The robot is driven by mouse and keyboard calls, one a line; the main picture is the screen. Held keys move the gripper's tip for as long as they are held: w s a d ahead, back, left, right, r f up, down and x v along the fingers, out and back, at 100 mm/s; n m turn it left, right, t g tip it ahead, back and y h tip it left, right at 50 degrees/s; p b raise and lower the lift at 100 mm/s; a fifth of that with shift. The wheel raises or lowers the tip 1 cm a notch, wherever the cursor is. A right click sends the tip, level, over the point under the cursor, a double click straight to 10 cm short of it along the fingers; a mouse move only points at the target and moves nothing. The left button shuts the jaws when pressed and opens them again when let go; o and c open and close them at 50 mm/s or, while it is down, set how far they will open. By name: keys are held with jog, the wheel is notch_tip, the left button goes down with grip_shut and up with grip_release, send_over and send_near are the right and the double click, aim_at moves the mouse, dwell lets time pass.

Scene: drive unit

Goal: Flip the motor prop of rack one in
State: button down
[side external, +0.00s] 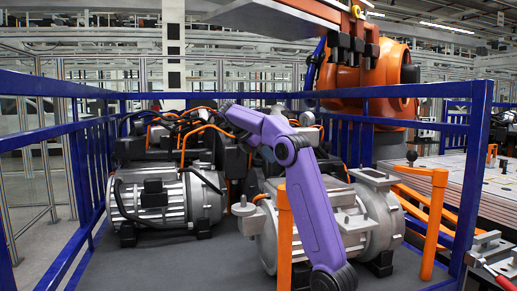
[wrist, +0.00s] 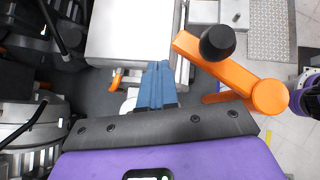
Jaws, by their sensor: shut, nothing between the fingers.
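In the wrist view an orange motor prop (wrist: 232,70) lies right of my gripper's fingers. It has a black knob (wrist: 217,42) at one end and a round orange pivot at the other. My gripper (wrist: 156,68) has its blue fingers together and empty, left of the prop and apart from it in the picture. Another orange post (side external: 285,235) stands in front of that motor. I cannot make out my gripper there.
A second ribbed motor (side external: 165,200) stands at the left, with black and orange cables above it. Blue rails (side external: 478,150) enclose the rack. A pale flat block (wrist: 130,30) lies close beyond my fingers. Bare dark floor (side external: 190,265) shows at the front.

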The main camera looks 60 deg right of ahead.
jog(key=shift+v, duration=2.2)
